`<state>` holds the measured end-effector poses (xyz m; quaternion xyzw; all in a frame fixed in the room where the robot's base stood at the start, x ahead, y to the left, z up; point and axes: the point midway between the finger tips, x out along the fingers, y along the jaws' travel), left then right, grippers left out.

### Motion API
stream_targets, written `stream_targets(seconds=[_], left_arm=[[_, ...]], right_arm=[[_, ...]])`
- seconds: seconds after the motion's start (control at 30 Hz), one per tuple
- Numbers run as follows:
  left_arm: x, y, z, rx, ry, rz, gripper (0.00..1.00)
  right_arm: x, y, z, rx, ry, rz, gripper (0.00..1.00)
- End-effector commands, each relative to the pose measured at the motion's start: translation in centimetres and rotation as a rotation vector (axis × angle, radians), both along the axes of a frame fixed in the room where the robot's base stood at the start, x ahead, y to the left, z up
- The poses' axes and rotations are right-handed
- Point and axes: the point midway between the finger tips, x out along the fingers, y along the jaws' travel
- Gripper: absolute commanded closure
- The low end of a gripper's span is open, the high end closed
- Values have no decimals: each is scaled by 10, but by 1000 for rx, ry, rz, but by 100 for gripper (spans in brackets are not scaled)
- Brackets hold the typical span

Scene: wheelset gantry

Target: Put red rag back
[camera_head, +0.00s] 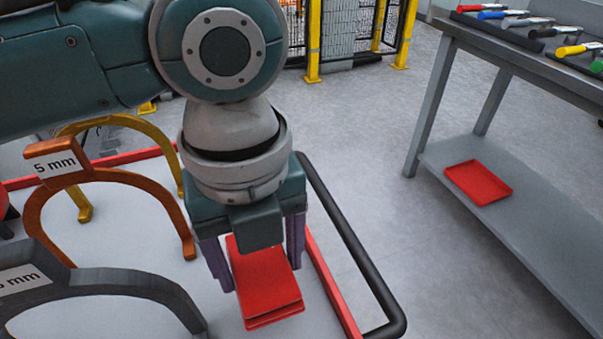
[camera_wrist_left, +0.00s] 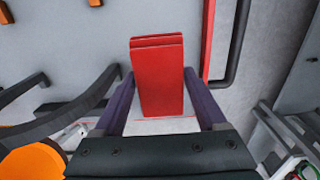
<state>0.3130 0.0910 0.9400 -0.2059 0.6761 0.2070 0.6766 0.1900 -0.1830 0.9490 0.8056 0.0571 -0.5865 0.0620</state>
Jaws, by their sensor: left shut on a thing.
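The red rag (camera_head: 266,289) is a folded, layered rectangular pad. My left gripper (camera_head: 258,265) points down from above, and its two purple fingers stand on either side of the rag, shut on it. In the left wrist view the rag (camera_wrist_left: 160,75) sits between the fingers and sticks out past their tips. I cannot tell whether the rag touches the grey cart top (camera_head: 125,228) below it. My right gripper is not in view.
Orange (camera_head: 100,178), yellow (camera_head: 170,133) and dark grey (camera_head: 130,282) arched gauges stand left of the gripper. A red rim and black handle (camera_head: 350,240) edge the cart. A bench at right has a red tray (camera_head: 478,182) on its lower shelf and several tools on top.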

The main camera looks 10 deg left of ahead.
Motion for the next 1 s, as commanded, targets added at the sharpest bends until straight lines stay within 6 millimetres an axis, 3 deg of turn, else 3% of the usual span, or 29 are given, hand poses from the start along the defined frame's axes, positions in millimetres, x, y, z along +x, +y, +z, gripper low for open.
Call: stream_targets(seconds=[0.4, 0.83, 0.87, 1.0], left_arm=[[0, 0, -53, 0, 1, 0, 70], [0, 0, -59, -1, -1, 0, 70], [0, 0, -58, -1, -1, 0, 23], [0, 0, -57, -1, -1, 0, 7]], right_arm=[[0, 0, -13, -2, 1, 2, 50], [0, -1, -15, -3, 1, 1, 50], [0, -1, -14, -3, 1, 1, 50], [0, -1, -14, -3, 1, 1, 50]])
